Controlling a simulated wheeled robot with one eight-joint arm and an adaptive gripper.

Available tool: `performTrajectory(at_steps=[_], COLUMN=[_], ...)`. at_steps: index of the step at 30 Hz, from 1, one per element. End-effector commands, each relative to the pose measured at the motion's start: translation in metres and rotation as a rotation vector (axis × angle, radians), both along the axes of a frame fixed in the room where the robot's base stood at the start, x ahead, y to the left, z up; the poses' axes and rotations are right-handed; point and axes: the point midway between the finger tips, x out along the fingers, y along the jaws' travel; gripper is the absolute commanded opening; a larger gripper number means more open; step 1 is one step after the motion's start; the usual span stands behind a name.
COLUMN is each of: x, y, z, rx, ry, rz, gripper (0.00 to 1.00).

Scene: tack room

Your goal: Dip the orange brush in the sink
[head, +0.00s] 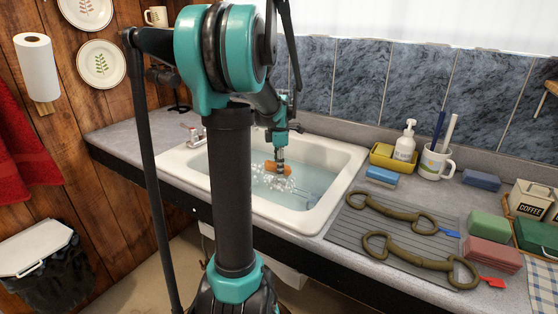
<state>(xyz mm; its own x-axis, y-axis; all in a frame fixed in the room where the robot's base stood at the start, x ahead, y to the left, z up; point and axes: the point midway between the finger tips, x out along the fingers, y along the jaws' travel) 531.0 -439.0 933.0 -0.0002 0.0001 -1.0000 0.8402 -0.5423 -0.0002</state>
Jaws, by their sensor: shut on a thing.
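The white sink (335,192) is set into the grey counter and holds pale blue water (300,199). The orange brush (293,169) is over the basin, at the water. White splashes or bubbles show just below and left of it. My gripper (281,168) points straight down into the sink and is shut on the brush. The brush's lower side and the fingertips are small and partly hidden, so I cannot tell how deep it sits.
A ribbed mat (345,232) with two olive-green handled tools lies right of the sink. Behind it stand a yellow caddy (385,158) with a soap bottle, a blue sponge (382,176) and a white mug (434,163). A tap (194,137) is at the sink's left rim.

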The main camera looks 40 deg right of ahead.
Motion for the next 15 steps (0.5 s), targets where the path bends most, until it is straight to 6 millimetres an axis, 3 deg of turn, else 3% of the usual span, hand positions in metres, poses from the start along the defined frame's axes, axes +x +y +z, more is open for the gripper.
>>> performTrajectory(at_steps=[15], x=[0.000], y=[0.000], z=[-0.057], rx=[0.000], ry=[0.000], rz=[0.000], gripper=[0.06])
